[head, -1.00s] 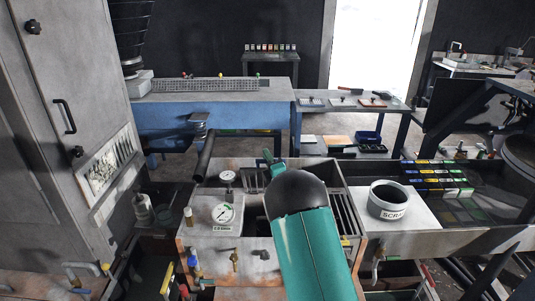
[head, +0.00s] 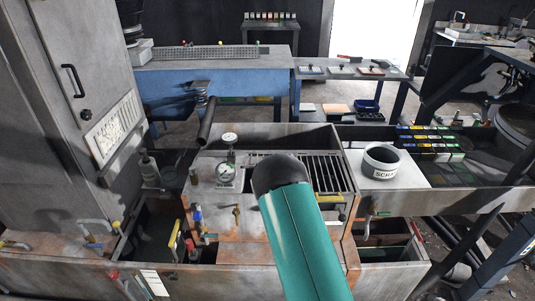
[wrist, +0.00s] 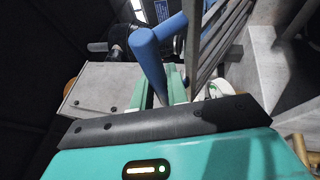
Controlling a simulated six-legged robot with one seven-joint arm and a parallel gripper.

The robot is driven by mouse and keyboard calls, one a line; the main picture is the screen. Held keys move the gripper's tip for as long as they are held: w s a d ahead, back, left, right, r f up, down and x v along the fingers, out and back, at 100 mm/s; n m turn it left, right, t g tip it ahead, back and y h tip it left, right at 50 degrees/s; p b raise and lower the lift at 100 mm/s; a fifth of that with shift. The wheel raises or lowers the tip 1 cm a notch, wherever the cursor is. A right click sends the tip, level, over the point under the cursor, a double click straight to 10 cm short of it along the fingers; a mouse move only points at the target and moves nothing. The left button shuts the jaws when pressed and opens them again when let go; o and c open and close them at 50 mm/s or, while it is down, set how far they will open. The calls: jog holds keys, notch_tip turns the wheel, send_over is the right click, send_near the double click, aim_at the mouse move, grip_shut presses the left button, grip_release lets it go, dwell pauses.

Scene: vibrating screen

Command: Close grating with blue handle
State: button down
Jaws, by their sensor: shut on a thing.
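The grating (head: 325,172) is a set of grey parallel bars at the top of the metal box (head: 290,137) in the head view. My teal arm and its black joint cover part of it, and my gripper is hidden behind them there. In the wrist view the blue handle (wrist: 150,62) stands between the teal fingers of my gripper (wrist: 160,90), which is shut on it. The grating's grey bars (wrist: 212,42) run up right beside the handle. I cannot tell exactly how far the grating is tilted.
Pressure gauges (head: 226,172) stand on the box's left part. A round scrap container (head: 382,161) sits on the ledge to the right. A dark pipe (head: 207,122) juts out at the back left. A grey cabinet (head: 75,100) stands on the left, and a blue bench (head: 210,80) is behind.

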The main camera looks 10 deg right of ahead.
jog(key=f, duration=0.1)
jog(key=s+f, duration=0.1)
jog(key=f, duration=0.1)
jog(key=s+f, duration=0.1)
jog(key=shift+a+f, duration=0.4)
jog(key=c, duration=1.7)
grip_release()
jog(key=shift+o, duration=0.3)
jog(key=shift+w+f, duration=0.15)
jog(key=v, duration=1.4)
